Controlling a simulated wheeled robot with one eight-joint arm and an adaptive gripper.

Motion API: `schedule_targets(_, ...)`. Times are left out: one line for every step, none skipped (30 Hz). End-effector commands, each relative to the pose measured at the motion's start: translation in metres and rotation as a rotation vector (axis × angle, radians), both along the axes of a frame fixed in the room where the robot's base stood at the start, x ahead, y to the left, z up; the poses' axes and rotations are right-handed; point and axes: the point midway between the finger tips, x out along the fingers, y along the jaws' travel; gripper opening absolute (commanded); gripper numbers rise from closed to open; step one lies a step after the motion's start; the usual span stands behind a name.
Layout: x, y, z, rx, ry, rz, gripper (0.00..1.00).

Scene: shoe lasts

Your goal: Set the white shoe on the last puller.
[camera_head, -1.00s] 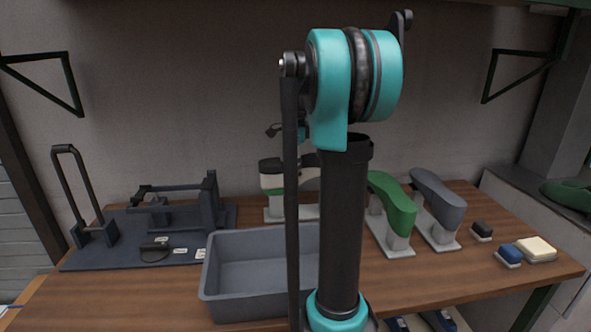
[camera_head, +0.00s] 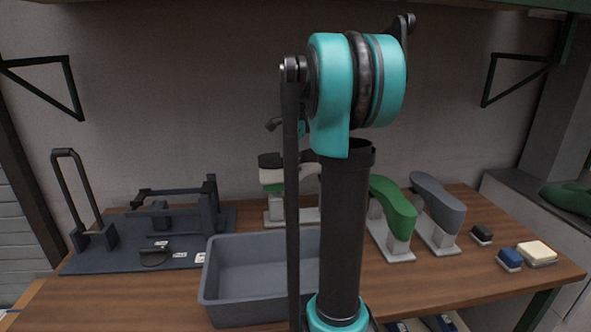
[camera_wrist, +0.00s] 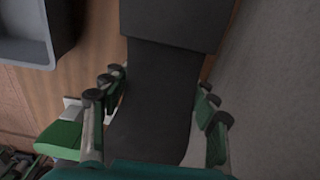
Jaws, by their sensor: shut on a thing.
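The white shoe (camera_head: 268,175) is bottom up in the head view, its dark sole on top, just left of my arm. In the wrist view its dark sole (camera_wrist: 150,95) fills the middle, with the heel at the top. My gripper (camera_wrist: 158,100) is shut on the shoe, with fingers along both sides. A grey stand (camera_head: 275,211) shows below the shoe; whether they touch is unclear. The last puller (camera_head: 209,205), a dark frame with bars, stands on a dark base at the left of the bench.
A grey bin (camera_head: 255,300) stands at front centre, between the puller and my arm. A green last (camera_head: 392,207) and a grey last (camera_head: 438,203) stand on the right. Small blocks and brushes (camera_head: 510,258) lie farther right. A tall handle (camera_head: 92,195) rises at far left.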

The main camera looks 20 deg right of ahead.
Motion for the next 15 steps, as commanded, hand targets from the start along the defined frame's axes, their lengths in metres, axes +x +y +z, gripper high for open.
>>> schedule_targets(0.0, 0.0, 0.004, 0.0, 0.0, 0.0, 0.06)
schedule_targets(0.0, 0.0, 0.006, 0.0, 0.0, 0.0, 0.06)
schedule_targets(0.0, 0.0, 0.008, 0.0, 0.0, 0.0, 0.06)
schedule_targets(0.0, 0.0, 0.01, 0.0, 0.0, 0.0, 0.06)
schedule_targets(0.0, 0.0, 0.012, 0.0, 0.0, 0.0, 0.06)
schedule_targets(0.0, 0.0, 0.015, 0.0, 0.0, 0.0, 0.06)
schedule_targets(0.0, 0.0, 0.016, 0.0, 0.0, 0.0, 0.06)
schedule_targets(0.0, 0.0, 0.018, 0.0, 0.0, 0.0, 0.06)
schedule_targets(0.0, 0.0, 0.021, 0.0, 0.0, 0.0, 0.06)
schedule_targets(0.0, 0.0, 0.022, 0.0, 0.0, 0.0, 0.06)
schedule_targets(0.0, 0.0, 0.024, 0.0, 0.0, 0.0, 0.06)
schedule_targets(0.0, 0.0, 0.027, 0.0, 0.0, 0.0, 0.06)
schedule_targets(0.0, 0.0, 0.029, 0.0, 0.0, 0.0, 0.06)
schedule_targets(0.0, 0.0, 0.031, 0.0, 0.0, 0.0, 0.06)
schedule_targets(0.0, 0.0, 0.033, 0.0, 0.0, 0.0, 0.06)
